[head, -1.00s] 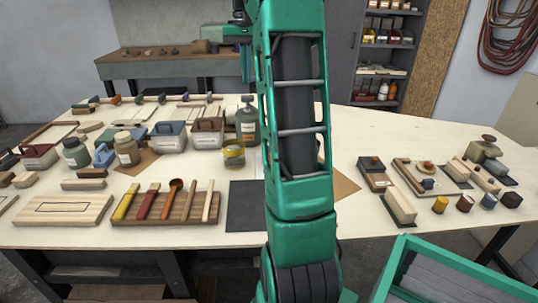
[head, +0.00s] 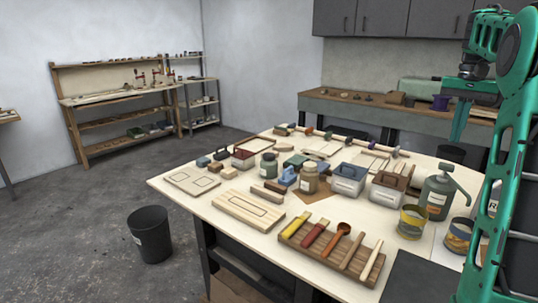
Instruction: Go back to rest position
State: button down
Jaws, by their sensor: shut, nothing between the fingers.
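My green arm (head: 512,160) rises along the right edge of the head view and folds over at the top right. My gripper (head: 457,138) hangs from it, fingers pointing down, above the back right of the plywood worktable (head: 215,202). The teal fingers are together and hold nothing. They look clear of the things on the table. The arm hides part of the table's right side.
The worktable carries a wooden rack of tools (head: 330,250), a grey pump bottle (head: 436,195), cans, jars and small boxes. A black bin (head: 150,234) stands on the floor at left. Shelves (head: 120,105) line the far wall. The floor at left is mostly open.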

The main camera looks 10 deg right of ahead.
jog(key=s+a+f+n, duration=0.1)
jog(key=s+a+f, duration=0.6)
jog(key=s+a, duration=0.1)
jog(key=s+a+f+n, duration=0.1)
jog(key=s+a+f, duration=0.6)
jog(key=s+a, duration=0.2)
jog(key=s+a+f+n, duration=0.1)
jog(key=s+a+f, duration=0.5)
jog(key=s+a, duration=0.2)
jog(key=shift+s+a+f, duration=0.15)
jog(key=shift+s+f, duration=0.05)
jog(key=shift+s, duration=0.45)
jog(key=shift+s+a+f, duration=0.15)
jog(key=shift+s+f, duration=0.05)
jog(key=shift+s, duration=0.4)
jog(key=shift+w+f, duration=0.3)
jog(key=shift+w, duration=0.45)
jog(key=shift+s+r, duration=0.1)
jog(key=shift+s, duration=0.05)
